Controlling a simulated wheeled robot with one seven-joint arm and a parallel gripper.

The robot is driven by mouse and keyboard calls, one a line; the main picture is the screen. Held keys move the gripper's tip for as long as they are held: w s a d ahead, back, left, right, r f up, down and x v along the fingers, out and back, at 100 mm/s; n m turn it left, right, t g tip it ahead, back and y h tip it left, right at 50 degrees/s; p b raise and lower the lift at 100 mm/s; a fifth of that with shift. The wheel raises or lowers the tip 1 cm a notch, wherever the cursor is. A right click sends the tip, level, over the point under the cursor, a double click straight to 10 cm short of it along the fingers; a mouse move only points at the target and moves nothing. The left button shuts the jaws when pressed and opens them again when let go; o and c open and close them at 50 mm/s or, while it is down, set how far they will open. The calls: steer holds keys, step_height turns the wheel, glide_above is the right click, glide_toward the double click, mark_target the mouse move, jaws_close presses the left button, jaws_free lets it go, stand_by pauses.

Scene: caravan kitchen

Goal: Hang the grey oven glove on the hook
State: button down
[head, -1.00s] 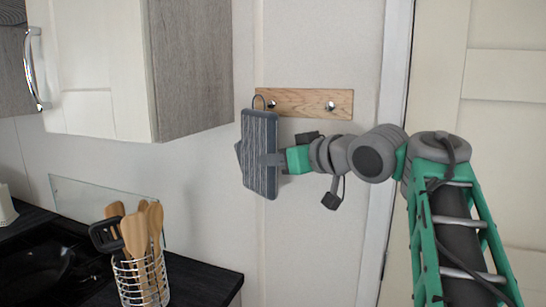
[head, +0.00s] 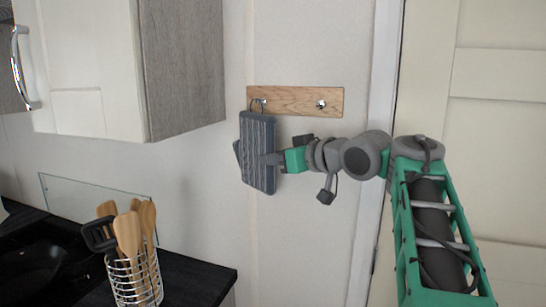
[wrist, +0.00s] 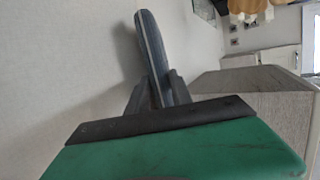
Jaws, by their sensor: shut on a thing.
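The grey oven glove (head: 258,150) is striped and hangs upright just below the left end of the hook rail. Its thin loop (head: 256,104) stands up from its top and overlaps the left hook (head: 264,101) in the head view; I cannot tell whether it is around the hook. The right hook (head: 321,104) is bare. My gripper (head: 273,159) is shut on the glove's right side. In the wrist view, my gripper (wrist: 154,92) pinches the glove (wrist: 151,42), seen edge-on; the loop and hooks do not show there.
The wooden rail (head: 295,101) is fixed to the pale wall. A wall cupboard (head: 182,70) is close on the left. Below it, a wire holder (head: 135,280) with wooden utensils stands on the dark worktop (head: 200,275). A door (head: 500,150) is at the right.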

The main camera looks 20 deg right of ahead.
steer(key=shift+d+f, duration=0.1)
steer(key=shift+d, duration=0.1)
steer(key=c, duration=1.5)
jaws_free()
steer(key=shift+w, duration=0.1)
steer(key=shift+o, duration=0.6)
steer(key=shift+d, duration=0.1)
steer(key=o, duration=0.3)
